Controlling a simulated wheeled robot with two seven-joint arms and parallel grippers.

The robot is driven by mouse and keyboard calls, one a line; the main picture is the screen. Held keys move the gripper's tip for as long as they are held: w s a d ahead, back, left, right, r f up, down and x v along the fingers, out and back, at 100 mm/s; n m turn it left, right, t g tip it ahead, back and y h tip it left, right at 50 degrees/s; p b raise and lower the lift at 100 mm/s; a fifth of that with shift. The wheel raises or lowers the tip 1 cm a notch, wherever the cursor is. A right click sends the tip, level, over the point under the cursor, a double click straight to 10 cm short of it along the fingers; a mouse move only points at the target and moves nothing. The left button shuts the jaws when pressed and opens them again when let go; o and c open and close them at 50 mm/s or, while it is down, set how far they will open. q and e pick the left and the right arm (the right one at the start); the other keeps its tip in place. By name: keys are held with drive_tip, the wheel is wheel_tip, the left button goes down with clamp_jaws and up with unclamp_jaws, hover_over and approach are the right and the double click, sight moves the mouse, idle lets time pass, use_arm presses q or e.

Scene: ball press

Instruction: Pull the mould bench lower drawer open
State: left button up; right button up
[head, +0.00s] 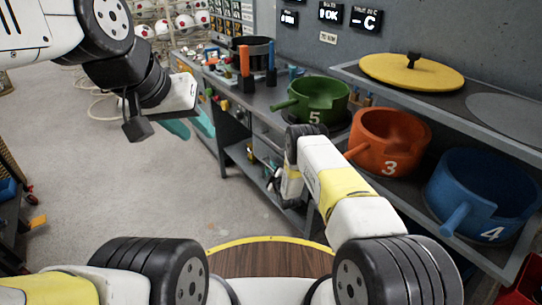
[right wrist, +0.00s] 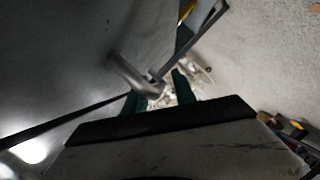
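The mould bench (head: 265,103) runs along the wall in the head view, with a grey top and an open shelf below. I cannot pick out its lower drawer there; my right arm covers part of the front. In the right wrist view a short metal bar (right wrist: 134,75), apparently a handle, stands out from a dark grey panel (right wrist: 65,60). My right gripper (right wrist: 156,94) has two dark green fingers, apart, close to this bar. I cannot tell whether they touch it. My left gripper (head: 189,125) hangs at the upper left in the head view, its teal fingers apart and empty.
A green pot (head: 312,99), an orange pot (head: 390,142) and a blue pot (head: 483,193) stand on the grey surfaces at right. A yellow lid (head: 411,72) lies behind them. A round wooden top (head: 270,262) is in front of me. The floor (head: 120,195) at left-centre is clear.

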clamp_jaws()
idle(1.4)
